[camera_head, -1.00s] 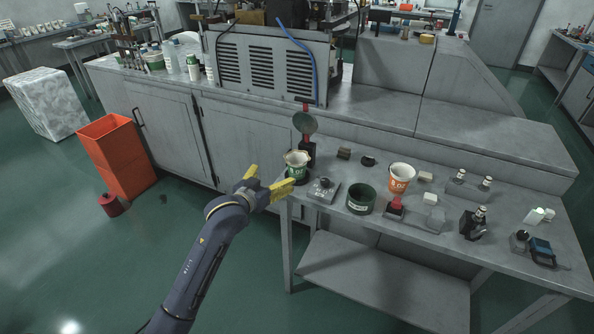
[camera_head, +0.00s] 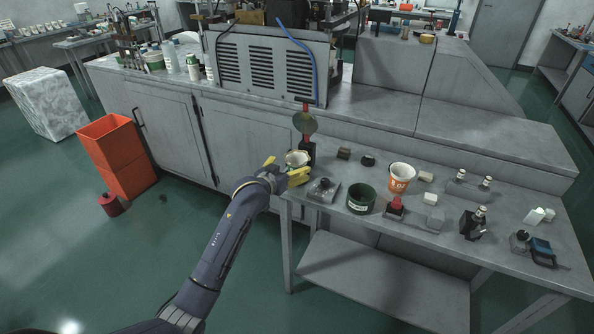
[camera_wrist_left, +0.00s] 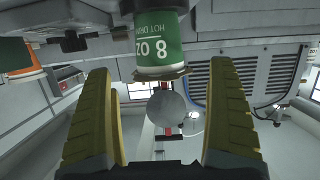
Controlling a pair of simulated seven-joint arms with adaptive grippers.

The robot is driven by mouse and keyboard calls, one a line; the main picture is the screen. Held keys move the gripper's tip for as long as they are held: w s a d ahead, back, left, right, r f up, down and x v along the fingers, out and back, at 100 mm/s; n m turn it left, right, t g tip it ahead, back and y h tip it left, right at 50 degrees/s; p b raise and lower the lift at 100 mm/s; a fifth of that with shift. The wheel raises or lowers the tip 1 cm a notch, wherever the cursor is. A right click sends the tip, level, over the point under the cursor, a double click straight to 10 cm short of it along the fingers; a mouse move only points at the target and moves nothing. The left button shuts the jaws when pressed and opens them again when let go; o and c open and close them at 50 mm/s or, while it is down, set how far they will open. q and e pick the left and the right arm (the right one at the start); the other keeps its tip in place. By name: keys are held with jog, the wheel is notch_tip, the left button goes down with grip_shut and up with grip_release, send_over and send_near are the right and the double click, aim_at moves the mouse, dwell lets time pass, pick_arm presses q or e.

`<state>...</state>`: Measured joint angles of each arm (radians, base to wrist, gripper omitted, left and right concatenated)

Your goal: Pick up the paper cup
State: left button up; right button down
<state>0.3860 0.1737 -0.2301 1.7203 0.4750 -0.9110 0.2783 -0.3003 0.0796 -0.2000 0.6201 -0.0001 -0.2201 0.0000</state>
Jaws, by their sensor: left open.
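A green and white paper cup (camera_head: 297,159) stands at the left end of the grey table. Its lower part is hidden behind my left gripper (camera_head: 285,171) in the head view. My left gripper has yellow fingers, is open, and is close in front of the cup. In the left wrist view the cup (camera_wrist_left: 158,42) appears upside down, with "8 OZ" on its green side. It lies ahead of and between the spread fingers (camera_wrist_left: 160,115), with nothing held. My right gripper is not in view.
A round dark disc (camera_head: 305,122) on a stand rises just behind the cup. A flat grey device (camera_head: 323,190), a dark green bowl (camera_head: 361,198) and an orange cup (camera_head: 401,177) stand to the right. Orange bins (camera_head: 118,158) stand on the floor at left.

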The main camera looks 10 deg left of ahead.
aim_at(301, 160)
pick_arm(q)
jog(key=shift+f+x, duration=0.1)
jog(key=shift+x, duration=1.6)
jog(key=shift+f+x, duration=0.15)
jog(key=shift+x, duration=1.55)
jog(key=shift+s, duration=0.1)
jog(key=shift+c, duration=0.5)
jog(key=c, duration=0.9)
notch_tip(301, 160, up, 10)
